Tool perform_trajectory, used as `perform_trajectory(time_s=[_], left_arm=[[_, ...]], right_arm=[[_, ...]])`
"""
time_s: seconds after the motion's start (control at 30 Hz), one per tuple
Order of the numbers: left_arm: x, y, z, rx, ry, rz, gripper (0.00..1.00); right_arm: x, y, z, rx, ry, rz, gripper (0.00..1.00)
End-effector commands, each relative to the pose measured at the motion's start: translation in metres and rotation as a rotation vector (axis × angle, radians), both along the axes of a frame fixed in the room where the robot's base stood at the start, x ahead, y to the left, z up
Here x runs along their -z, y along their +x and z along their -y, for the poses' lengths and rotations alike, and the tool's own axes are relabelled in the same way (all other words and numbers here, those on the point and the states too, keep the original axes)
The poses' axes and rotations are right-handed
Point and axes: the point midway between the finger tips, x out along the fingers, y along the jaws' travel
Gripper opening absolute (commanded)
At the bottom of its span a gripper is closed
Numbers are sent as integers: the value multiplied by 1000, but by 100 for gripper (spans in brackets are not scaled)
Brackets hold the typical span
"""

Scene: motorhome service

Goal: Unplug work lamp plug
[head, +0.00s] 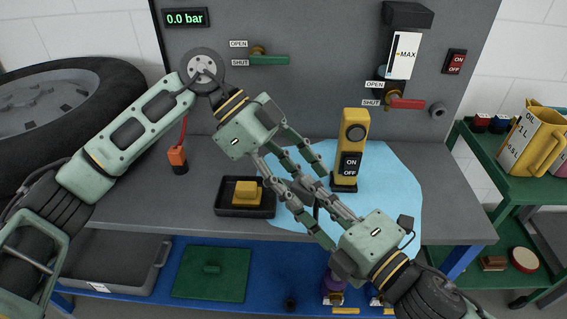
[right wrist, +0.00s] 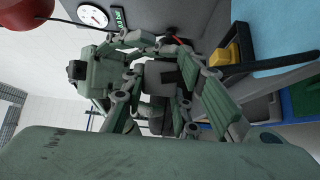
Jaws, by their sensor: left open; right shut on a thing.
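The yellow work lamp (head: 352,128) stands upright on the light blue mat (head: 396,165), with an ON/OFF label on its front. My right gripper (head: 302,201) comes in from the lower right, shut on a small dark piece (head: 317,203) that looks like the plug. Fingers hide most of it, so I cannot tell whether it sits in a socket. My left gripper (head: 315,180) is open, its fingers just above and beside the right gripper's fingers, in front of the lamp. In the right wrist view, green and grey finger links crowd the middle and hide the held piece.
A black tray (head: 224,210) with a yellow block (head: 247,192) lies left of the grippers. An orange-red connector (head: 177,157) on a red cable stands farther left. Valve handles line the back panel. A green cart (head: 487,148) with jugs stands right. The bench's right end is clear.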

Motion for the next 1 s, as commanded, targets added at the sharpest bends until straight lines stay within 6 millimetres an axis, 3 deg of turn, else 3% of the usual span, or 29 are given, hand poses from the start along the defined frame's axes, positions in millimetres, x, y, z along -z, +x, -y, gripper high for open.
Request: perform_trajectory(time_s=[0.37,0.93,0.97,1.0], left_arm=[[4,-2,4,0,0,0,50],[4,-2,4,0,0,0,1],[4,-2,4,-1,0,1,1],[4,-2,4,-1,0,1,1]], right_arm=[[0,0,0,0,1,1,0],[0,0,0,0,1,1,0],[0,0,0,0,1,1,29],[0,0,0,0,1,1,32]])
